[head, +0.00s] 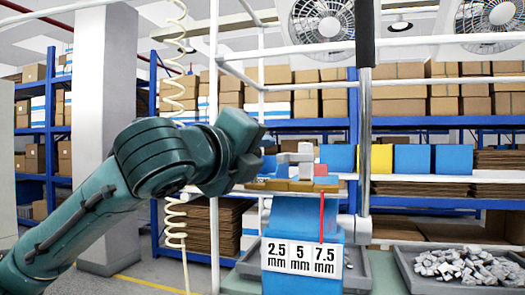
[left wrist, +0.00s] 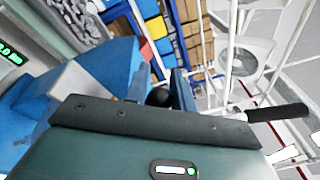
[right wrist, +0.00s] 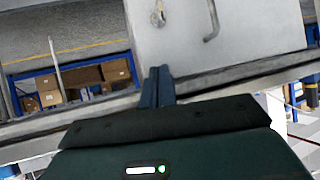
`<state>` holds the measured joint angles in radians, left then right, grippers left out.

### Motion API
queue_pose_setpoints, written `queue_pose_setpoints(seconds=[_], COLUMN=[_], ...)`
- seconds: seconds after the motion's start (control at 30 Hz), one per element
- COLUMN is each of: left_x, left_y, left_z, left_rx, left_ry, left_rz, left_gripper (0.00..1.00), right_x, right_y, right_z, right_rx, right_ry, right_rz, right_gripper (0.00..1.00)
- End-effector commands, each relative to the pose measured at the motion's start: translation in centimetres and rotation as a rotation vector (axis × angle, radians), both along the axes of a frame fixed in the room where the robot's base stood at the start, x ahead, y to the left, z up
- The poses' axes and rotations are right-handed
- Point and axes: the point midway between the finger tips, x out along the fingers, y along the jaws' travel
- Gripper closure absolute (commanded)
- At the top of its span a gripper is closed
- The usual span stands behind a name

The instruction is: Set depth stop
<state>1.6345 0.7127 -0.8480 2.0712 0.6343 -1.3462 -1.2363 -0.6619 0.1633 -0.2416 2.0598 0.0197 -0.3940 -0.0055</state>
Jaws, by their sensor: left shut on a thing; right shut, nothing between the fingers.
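The depth stop is a blue block (head: 300,222) with a white label (head: 301,258) reading 2.5, 5 and 7.5 mm. A thin red pointer (head: 321,218) hangs over the 7.5 mm part, left of its middle. My left gripper (head: 262,163) is at the upper left of the block, beside the brass-coloured top piece (head: 290,185). In the left wrist view, its fingers (left wrist: 162,90) are around a round black knob (left wrist: 158,97) and shut on it. The knob is mostly hidden in the head view. My right gripper (right wrist: 157,87) is shut and empty before a grey panel.
A tray of grey metal parts (head: 465,268) stands at the right. Blue and yellow bins (head: 381,159) line the shelf behind. A black-handled lever (head: 365,35) rises above the block. A grey panel (right wrist: 210,25) with a handle fills the right wrist view's top.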

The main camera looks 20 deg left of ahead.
Motion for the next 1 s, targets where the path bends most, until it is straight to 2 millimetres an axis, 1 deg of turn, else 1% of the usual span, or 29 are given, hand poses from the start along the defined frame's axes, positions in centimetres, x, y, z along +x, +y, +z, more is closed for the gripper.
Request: queue_pose_setpoints(seconds=[0.03, 0.13, 0.3, 0.43, 0.47, 0.7, 1.0], left_x=[0.2, 0.2, 0.1, 0.2, 0.2, 0.2, -0.1], left_y=[1.0, 2.0, 2.3, 2.2, 2.2, 2.2, 2.4], left_z=[-0.2, -0.3, -0.5, -0.6, -0.6, -0.5, -0.3], left_rx=[-0.002, 0.0, 0.002, 0.004, 0.004, 0.003, 0.002], left_ry=[0.012, 0.012, 0.013, 0.015, 0.015, 0.012, 0.008], left_rz=[0.005, 0.004, 0.0, 0.001, 0.0, 0.001, 0.003], left_gripper=[1.0, 1.0, 1.0, 1.0, 0.76, 0.56, 0.55], right_x=[0.0, -0.1, -0.5, -0.6, -0.6, -0.6, -0.5], right_y=[0.0, -0.2, -0.4, -0.4, -0.4, -0.4, -0.4], right_z=[0.3, 0.3, -0.5, -0.6, -0.6, -0.5, -0.4], right_rx=[-0.001, -0.004, -0.009, -0.01, -0.01, -0.007, -0.006], right_ry=[0.001, 0.007, 0.024, 0.028, 0.028, 0.025, 0.021], right_rz=[-0.001, -0.003, -0.006, -0.007, -0.007, -0.01, -0.01], right_gripper=[1.0, 1.0, 1.0, 1.0, 1.0, 1.0, 1.0])
